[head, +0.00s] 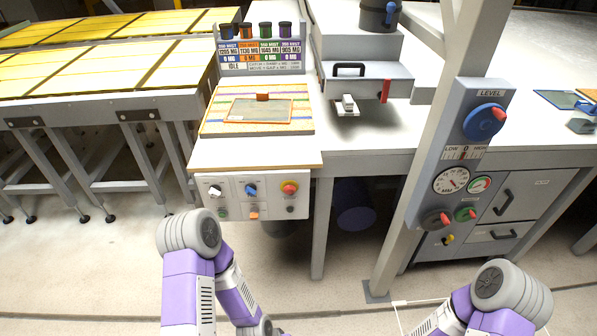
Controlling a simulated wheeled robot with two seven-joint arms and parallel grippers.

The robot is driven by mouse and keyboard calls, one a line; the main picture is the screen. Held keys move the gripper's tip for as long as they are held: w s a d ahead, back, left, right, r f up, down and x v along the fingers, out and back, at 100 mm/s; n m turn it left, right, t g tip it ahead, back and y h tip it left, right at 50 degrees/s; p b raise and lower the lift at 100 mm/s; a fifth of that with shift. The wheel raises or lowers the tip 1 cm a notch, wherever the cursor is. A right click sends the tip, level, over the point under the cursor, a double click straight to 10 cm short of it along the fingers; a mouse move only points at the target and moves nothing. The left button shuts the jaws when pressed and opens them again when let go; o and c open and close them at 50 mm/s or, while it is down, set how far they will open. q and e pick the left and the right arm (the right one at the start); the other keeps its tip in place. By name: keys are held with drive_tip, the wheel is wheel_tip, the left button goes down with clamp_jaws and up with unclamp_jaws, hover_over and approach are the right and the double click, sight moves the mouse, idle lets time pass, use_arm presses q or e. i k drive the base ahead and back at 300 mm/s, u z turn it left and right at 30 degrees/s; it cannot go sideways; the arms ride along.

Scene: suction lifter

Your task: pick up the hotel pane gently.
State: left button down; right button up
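No label marks any pane as the hotel pane. A flat grey pane (262,112) with an orange outline lies on a striped board on the left bench, with a small orange block at its far edge. Another flat, blue-outlined pane (560,99) lies on the right bench near the picture's edge. I cannot tell which one the task means. My two purple arms show at the bottom, well below and apart from both panes. Both grippers are out of the picture.
A control panel (252,197) with knobs fronts the left bench. A grey machine (366,80) with a black handle stands behind. A grey post with a LEVEL dial box (462,150) rises at right. Yellow-topped tables (105,68) stand at left. The floor in front is mostly clear.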

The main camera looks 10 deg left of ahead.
sight(262, 109)
drive_tip(key=u, duration=2.15)
drive_tip(key=i, duration=3.5)
drive_tip(key=z, duration=4.45)
